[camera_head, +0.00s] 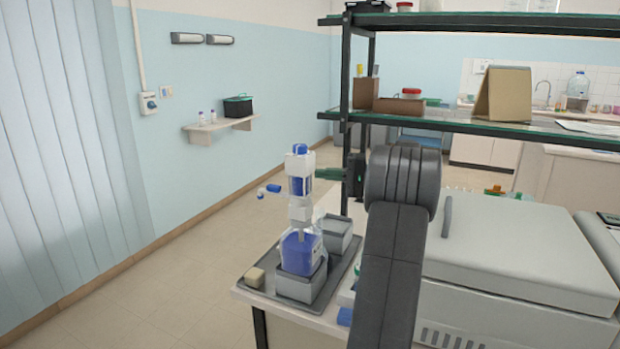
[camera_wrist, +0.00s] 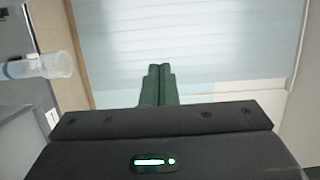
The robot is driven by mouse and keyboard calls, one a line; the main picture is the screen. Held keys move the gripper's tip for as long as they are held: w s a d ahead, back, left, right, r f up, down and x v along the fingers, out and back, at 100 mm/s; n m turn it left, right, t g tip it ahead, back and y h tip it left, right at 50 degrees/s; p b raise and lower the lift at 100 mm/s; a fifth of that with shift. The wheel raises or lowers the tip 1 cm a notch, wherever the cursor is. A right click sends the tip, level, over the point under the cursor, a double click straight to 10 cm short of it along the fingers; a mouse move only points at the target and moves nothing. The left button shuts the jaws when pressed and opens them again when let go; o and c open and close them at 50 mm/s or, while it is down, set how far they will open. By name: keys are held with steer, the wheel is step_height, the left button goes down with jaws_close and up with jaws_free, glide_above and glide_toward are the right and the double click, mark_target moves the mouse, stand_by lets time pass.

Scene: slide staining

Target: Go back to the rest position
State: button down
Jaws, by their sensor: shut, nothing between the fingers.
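My gripper (camera_head: 322,173) is in the head view at the end of my grey arm, pointing left. Its green fingers are level with the upper part of a white and blue dispenser (camera_head: 300,205) and appear just to its right. I cannot tell the exact gap. In the wrist view the two green fingers (camera_wrist: 160,70) lie together, shut, with nothing between them. The dispenser tops a bottle of blue liquid (camera_head: 300,254) on a grey tray (camera_head: 258,290). My arm hides part of the bench.
A dark shelf rack (camera_head: 480,125) with a green edge stands close behind my arm. A large light-grey machine (camera_head: 520,250) fills the bench at right. A grey box (camera_head: 338,236) sits behind the bottle. The floor at left (camera_head: 170,290) is clear.

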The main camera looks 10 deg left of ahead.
steer(key=shift+w+d, duration=0.35)
steer(key=shift+d, duration=0.25)
steer(key=shift+s+a, duration=0.1)
